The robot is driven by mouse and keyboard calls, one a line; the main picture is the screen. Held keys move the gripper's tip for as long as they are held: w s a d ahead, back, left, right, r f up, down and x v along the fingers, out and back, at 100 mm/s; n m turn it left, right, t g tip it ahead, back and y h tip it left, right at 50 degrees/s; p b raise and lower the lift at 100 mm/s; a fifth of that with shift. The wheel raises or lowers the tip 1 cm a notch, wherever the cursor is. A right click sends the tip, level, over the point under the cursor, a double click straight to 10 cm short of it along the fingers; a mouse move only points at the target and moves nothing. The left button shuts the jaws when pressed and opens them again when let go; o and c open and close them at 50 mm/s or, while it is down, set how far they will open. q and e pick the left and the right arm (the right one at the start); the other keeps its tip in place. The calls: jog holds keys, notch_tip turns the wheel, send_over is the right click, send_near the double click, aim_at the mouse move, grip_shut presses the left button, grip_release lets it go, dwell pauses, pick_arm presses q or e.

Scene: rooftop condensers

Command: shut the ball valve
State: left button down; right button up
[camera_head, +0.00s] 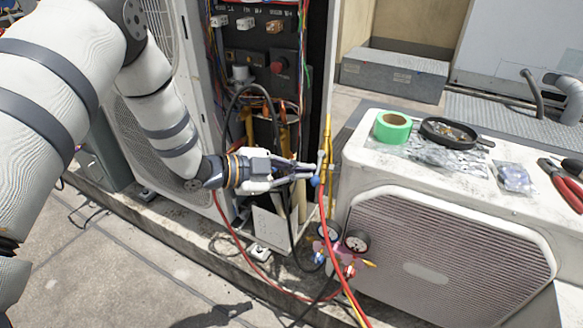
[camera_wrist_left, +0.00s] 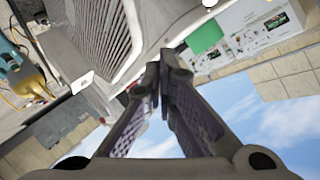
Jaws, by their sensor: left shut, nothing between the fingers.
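A small fitting that appears to be the ball valve (camera_head: 322,167) sits on the upright yellow hose (camera_head: 328,135), with a pale lever-like part and a bit of blue beside it. It is too small to tell how its lever is turned. My left gripper (camera_head: 313,171) reaches in from the left, its fingertips right at the fitting and partly covering it. I cannot tell whether they touch it. Its fingers are closed with nothing between them; the left wrist view also shows the fingertips (camera_wrist_left: 158,75) together. My right gripper is not in view.
An open electrical cabinet (camera_head: 265,75) with wires stands behind my gripper. A gauge manifold (camera_head: 357,241) with red and yellow hoses hangs below. The white condenser unit (camera_head: 450,255) at right bears green tape (camera_head: 392,127), a black dish (camera_head: 449,133) and red-handled pliers (camera_head: 565,184).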

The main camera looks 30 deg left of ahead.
aim_at(320, 179)
pick_arm(q)
jog(key=w+f, duration=0.2)
jog(key=w+d+f+b, duration=0.1)
jog(key=w, duration=0.1)
jog(key=w+d+f, duration=0.1)
jog(key=f, duration=0.1)
jog(key=shift+w+d+f, duration=0.25)
jog(key=shift+w+f, duration=0.1)
jog(key=shift+w, duration=0.05)
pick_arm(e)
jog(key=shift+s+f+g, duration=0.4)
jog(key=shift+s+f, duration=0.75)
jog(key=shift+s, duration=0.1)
